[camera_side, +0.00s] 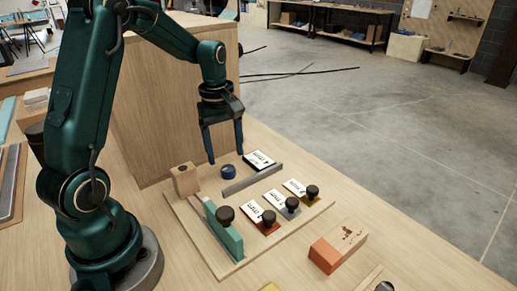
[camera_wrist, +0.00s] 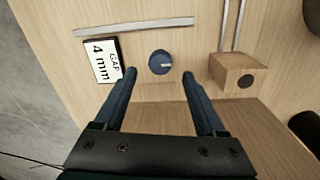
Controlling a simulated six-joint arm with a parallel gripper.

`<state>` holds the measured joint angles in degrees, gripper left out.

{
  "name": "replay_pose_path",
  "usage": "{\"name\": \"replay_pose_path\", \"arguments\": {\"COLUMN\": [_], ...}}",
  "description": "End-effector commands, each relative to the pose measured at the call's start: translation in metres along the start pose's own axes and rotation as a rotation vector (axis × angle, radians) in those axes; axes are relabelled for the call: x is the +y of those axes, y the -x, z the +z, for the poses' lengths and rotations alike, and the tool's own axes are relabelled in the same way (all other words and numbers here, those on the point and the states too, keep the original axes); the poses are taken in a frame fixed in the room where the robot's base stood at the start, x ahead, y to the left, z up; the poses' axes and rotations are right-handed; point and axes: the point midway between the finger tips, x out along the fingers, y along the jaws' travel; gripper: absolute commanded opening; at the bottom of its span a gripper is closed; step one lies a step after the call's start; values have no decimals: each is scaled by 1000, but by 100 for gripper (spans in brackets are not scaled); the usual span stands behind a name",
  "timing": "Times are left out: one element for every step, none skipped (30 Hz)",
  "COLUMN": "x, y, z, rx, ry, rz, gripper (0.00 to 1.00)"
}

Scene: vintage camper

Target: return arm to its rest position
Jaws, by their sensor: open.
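My gripper (camera_side: 225,154) points down above the wooden board, open and empty, its two dark blue fingers apart. It also shows in the wrist view (camera_wrist: 160,73). A round blue knob (camera_side: 228,172) sits on the board just below the fingertips. In the wrist view the knob (camera_wrist: 160,62) appears centred between and slightly beyond the tips, with no finger visibly touching it. A card reading "GAP 4 mm" (camera_wrist: 103,61) lies to its left in the wrist view.
A wooden block (camera_side: 185,180) with a hole and a grey metal strip (camera_side: 252,179) flank the knob. A teal plate (camera_side: 224,232) and several black-knobbed pieces stand nearer on the board. An orange-ended block (camera_side: 338,248) lies right. A tall wooden panel (camera_side: 165,110) rises behind.

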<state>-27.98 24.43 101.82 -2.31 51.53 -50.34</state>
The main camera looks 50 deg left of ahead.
Motion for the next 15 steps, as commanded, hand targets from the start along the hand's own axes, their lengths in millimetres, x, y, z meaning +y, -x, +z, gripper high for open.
{"name": "replay_pose_path", "arguments": {"x": [0,0,0,0,0,0,0,0,0,0,0,0,0,2,5], "y": [5,7,9,10,10,11,11,11,10,10,10,10,10,12,16], "z": [-1,0,0,0,0,0,0,0,0,0,0,0,1,2,4], "rx": [3,2,2,1,1,0,0,0,0,0,0,0,0,3,12], "ry": [0,1,1,1,1,1,1,1,1,1,0,0,-4,-10,-21], "rz": [3,2,2,1,1,0,0,-1,-1,-1,-1,-1,0,4,17], "gripper": [73,73,73,73,73,73,73,73,73,73,73,73,73,73,73]}}
